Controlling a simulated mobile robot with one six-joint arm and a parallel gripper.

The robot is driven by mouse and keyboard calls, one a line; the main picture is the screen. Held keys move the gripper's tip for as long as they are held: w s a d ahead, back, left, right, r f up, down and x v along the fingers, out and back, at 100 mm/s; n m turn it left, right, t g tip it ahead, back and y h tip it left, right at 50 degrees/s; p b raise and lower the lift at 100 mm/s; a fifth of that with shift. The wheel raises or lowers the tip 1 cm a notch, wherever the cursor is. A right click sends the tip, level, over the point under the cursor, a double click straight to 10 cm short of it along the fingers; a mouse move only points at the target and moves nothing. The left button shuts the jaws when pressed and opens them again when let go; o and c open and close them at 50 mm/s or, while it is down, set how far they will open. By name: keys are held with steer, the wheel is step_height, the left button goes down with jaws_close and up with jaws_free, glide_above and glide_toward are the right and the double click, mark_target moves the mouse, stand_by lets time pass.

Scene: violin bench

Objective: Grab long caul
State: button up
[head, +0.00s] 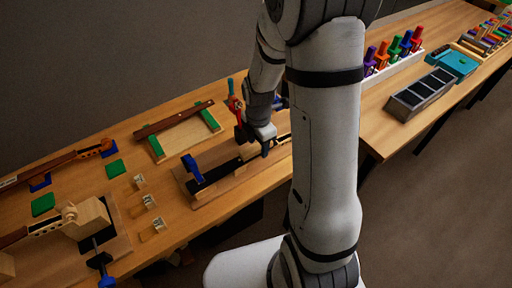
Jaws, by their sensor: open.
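My gripper (255,147) is open, pointing down over the far right end of a wooden fixture (208,198) on the bench. A long black strip (225,172) lies along this fixture, with a blue clamp (193,168) standing at its left end. My fingers are close to the strip's right part; I cannot tell whether they touch it. A long dark brown bar (174,120) lies across the back of a pale tray (187,137) with green ends, left of my gripper. I cannot tell for sure which long piece is the caul. My arm hides the bench to the right.
A red tool (234,102) stands close behind my gripper. Small pale blocks (149,201) stand along the left front. Violin necks (50,168) and green pads (43,204) lie farther left. A dark compartment box (420,95) and a teal case (453,63) sit on the right bench.

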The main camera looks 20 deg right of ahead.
steer(key=c, duration=1.1)
steer(key=shift+r, duration=0.1)
